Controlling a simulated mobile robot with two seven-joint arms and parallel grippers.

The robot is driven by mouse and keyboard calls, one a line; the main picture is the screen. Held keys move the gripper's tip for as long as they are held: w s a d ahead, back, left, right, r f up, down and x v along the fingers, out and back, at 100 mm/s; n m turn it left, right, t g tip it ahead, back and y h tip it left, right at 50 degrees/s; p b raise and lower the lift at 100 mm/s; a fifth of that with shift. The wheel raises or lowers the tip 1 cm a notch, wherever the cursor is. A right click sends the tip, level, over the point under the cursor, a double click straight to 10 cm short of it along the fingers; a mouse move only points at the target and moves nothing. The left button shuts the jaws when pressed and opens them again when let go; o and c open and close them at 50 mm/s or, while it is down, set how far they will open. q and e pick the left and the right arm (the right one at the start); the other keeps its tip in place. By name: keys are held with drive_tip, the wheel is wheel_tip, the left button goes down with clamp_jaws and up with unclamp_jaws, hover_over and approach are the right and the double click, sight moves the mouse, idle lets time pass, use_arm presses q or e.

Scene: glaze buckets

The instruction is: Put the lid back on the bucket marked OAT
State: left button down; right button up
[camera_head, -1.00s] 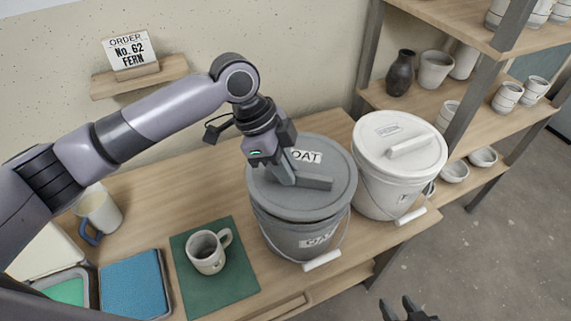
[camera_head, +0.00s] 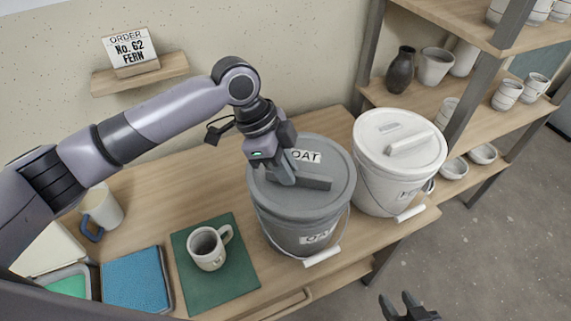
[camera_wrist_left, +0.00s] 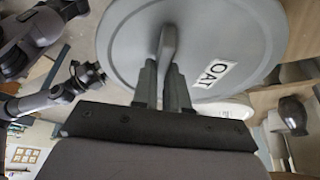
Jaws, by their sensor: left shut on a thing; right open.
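The grey bucket (camera_head: 305,236) labelled OAT stands on the wooden bench. Its grey lid (camera_head: 325,167), also labelled OAT, lies over the bucket's mouth and looks level. Whether it is pressed fully down I cannot tell. My left gripper (camera_head: 287,178) is shut on the lid's bar handle (camera_head: 312,182) from above. In the left wrist view the fingers (camera_wrist_left: 165,88) close around the handle, and the lid (camera_wrist_left: 125,38) fills the upper middle. My right gripper (camera_head: 408,308) is open and empty at the bottom edge, away from the bench.
A white lidded bucket (camera_head: 384,190) stands close to the right of the grey one. A mug (camera_head: 209,252) sits on a green mat (camera_head: 236,287) to the left. A blue pad (camera_head: 134,281) lies further left. Shelves with pots (camera_head: 435,68) stand at the right.

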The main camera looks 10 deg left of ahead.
use_arm(q)
drive_tip(key=shift+f+p, duration=0.4)
drive_tip(key=shift+p, duration=0.3)
idle(1.0)
drive_tip(key=c, duration=0.6)
unclamp_jaws()
drive_tip(key=shift+r+p, duration=1.1)
drive_tip(key=shift+r, duration=2.4)
clamp_jaws()
